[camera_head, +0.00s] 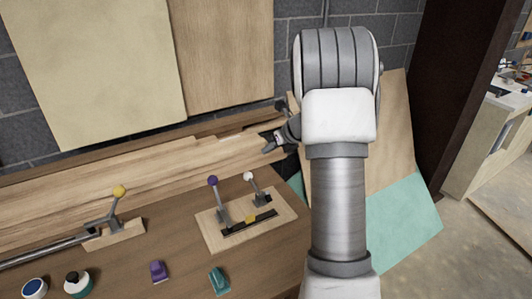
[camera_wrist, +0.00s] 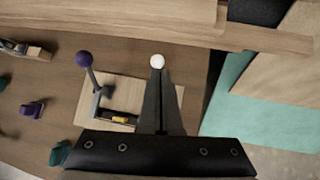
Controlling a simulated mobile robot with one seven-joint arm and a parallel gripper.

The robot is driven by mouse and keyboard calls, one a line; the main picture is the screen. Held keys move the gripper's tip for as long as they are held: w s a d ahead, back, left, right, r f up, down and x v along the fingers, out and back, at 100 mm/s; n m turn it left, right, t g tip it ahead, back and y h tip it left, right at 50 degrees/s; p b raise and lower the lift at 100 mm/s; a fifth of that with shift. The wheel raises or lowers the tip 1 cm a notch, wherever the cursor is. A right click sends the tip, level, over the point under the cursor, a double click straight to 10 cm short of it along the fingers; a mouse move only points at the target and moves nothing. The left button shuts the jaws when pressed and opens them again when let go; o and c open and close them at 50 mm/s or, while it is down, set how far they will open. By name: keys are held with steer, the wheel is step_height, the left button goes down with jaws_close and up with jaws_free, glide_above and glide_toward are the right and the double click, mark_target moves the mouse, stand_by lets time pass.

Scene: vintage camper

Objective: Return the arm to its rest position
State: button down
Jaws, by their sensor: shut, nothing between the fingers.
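My arm (camera_head: 338,205) reaches forward across the right of the head view, over the bench's right end. My gripper (camera_head: 266,150) shows small and dark to the left of the arm, partly hidden behind it. In the wrist view my gripper (camera_wrist: 160,75) has its two fingers together with nothing between them. Its tips appear just below a white knob (camera_wrist: 157,61) in that picture. In the head view the gripper is apart from the white knob (camera_head: 248,176), above and right of it in the picture.
A wooden board (camera_head: 237,232) carries a purple-knobbed lever (camera_head: 213,182) and the white-knobbed one. A yellow-knobbed lever (camera_head: 120,191), a purple piece (camera_head: 158,270), a teal piece (camera_head: 219,280) and jars (camera_head: 77,283) are on the bench. Planks (camera_head: 60,187) lie behind; panels (camera_head: 400,120) lean at right.

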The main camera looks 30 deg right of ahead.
stand_by(0.4)
steer(key=s+a+r+n+g, duration=0.2)
steer(key=s+a+r+n, duration=1.25)
steer(key=a+n, duration=0.3)
steer(key=s+a+n+h, duration=0.2)
steer(key=s+n, duration=1.5)
steer(key=s, duration=0.2)
steer(key=shift+s+a+f+h, duration=0.2)
steer(key=shift+s+a+h, duration=0.15)
steer(key=shift+h, duration=0.05)
